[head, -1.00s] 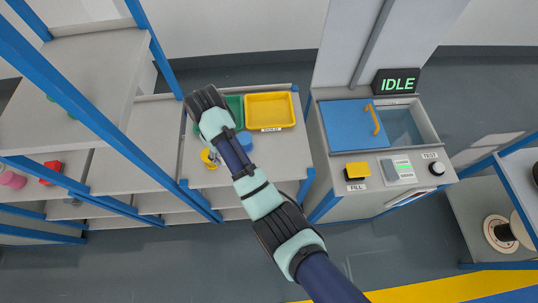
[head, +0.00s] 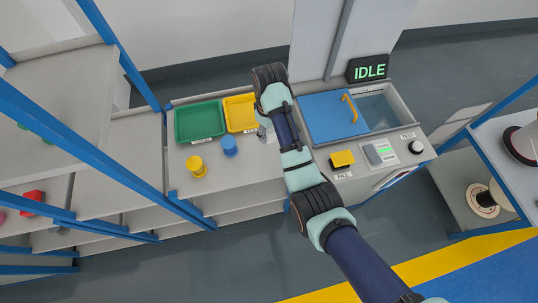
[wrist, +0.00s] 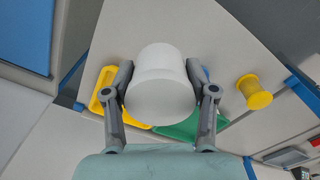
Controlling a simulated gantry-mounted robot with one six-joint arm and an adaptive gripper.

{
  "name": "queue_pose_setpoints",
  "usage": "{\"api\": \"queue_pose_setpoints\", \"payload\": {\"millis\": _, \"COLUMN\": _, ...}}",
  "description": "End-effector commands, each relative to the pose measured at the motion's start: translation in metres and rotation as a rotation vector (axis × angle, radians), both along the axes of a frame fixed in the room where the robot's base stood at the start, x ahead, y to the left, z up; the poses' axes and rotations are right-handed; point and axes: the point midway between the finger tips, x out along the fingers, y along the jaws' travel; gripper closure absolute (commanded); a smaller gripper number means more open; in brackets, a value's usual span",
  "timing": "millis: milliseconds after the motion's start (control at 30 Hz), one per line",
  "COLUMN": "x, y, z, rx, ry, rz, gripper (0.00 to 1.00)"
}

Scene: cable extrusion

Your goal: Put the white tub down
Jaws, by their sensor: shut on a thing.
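The white tub (wrist: 161,84) fills the middle of the wrist view, between the two grey fingers of my gripper (wrist: 162,98). The gripper is shut on its sides. In the head view my gripper (head: 264,132) is above the bench, in front of the yellow tray, near the blue-lidded machine. I cannot make out the tub there; the arm hides it. The gap between the tub and the bench top (head: 240,180) cannot be judged.
A green tray (head: 198,122) and a yellow tray (head: 238,112) sit at the bench's back. A blue spool (head: 229,146) and a yellow spool (head: 196,167) stand in front. The machine (head: 335,120) reads IDLE. Blue-posted shelves (head: 110,170) stand left. Bare bench lies right of the spools.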

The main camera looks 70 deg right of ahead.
Motion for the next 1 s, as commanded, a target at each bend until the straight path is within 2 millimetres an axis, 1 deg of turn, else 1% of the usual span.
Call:
{"api": "queue_pose_setpoints", "payload": {"millis": 33, "x": -0.001, "y": 0.001, "z": -0.024, "rx": 0.005, "ry": 0.004, "rz": 0.000, "gripper": 0.80}}
{"api": "queue_pose_setpoints", "payload": {"millis": 100, "x": -0.001, "y": 0.001, "z": -0.044, "rx": 0.005, "ry": 0.004, "rz": 0.000, "gripper": 0.80}}
{"api": "queue_pose_setpoints", "payload": {"millis": 200, "x": -0.001, "y": 0.001, "z": -0.071, "rx": 0.003, "ry": 0.003, "rz": 0.000, "gripper": 0.80}}
{"api": "queue_pose_setpoints", "payload": {"millis": 300, "x": 0.000, "y": 0.001, "z": -0.088, "rx": 0.003, "ry": 0.002, "rz": 0.000, "gripper": 0.80}}
{"api": "queue_pose_setpoints", "payload": {"millis": 400, "x": 0.000, "y": 0.001, "z": -0.094, "rx": 0.001, "ry": 0.001, "rz": 0.000, "gripper": 0.80}}
{"api": "queue_pose_setpoints", "payload": {"millis": 500, "x": 0.000, "y": 0.001, "z": -0.094, "rx": 0.001, "ry": 0.001, "rz": 0.000, "gripper": 0.80}}
{"api": "queue_pose_setpoints", "payload": {"millis": 567, "x": 0.000, "y": 0.001, "z": -0.098, "rx": 0.002, "ry": 0.001, "rz": 0.000, "gripper": 0.80}}
{"api": "queue_pose_setpoints", "payload": {"millis": 733, "x": 0.000, "y": 0.001, "z": -0.129, "rx": 0.003, "ry": 0.002, "rz": 0.000, "gripper": 0.80}}
{"api": "queue_pose_setpoints", "payload": {"millis": 800, "x": 0.000, "y": 0.001, "z": -0.137, "rx": 0.002, "ry": 0.001, "rz": 0.000, "gripper": 0.80}}
{"api": "queue_pose_setpoints", "payload": {"millis": 1000, "x": 0.000, "y": 0.001, "z": -0.136, "rx": 0.000, "ry": 0.000, "rz": 0.000, "gripper": 0.80}}
